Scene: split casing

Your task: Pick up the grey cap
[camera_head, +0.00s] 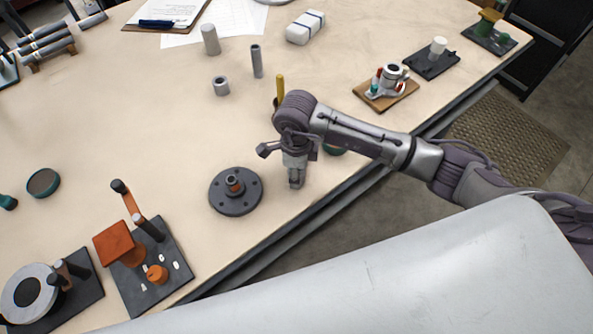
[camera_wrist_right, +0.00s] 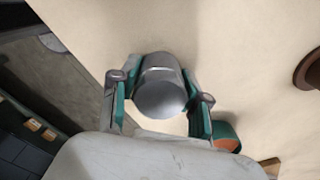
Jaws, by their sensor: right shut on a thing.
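The grey cap (camera_wrist_right: 161,97) is a smooth metallic cylinder with a round flat end. In the right wrist view it sits between the two green-sided fingers of my right gripper (camera_wrist_right: 160,88), which are shut on it from both sides. In the head view my right gripper (camera_head: 296,168) points down over the table near its front edge, with a small grey piece of the cap (camera_head: 296,182) showing below it. Most of the cap is hidden there, and I cannot tell whether it touches the table. My left gripper is not in view.
A dark flanged disc (camera_head: 236,205) lies close left of my right gripper. A green and orange part (camera_wrist_right: 226,135) stands beside the fingers. Behind are a grey ring (camera_head: 221,86), a tube (camera_head: 257,61) and a cylinder (camera_head: 210,39).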

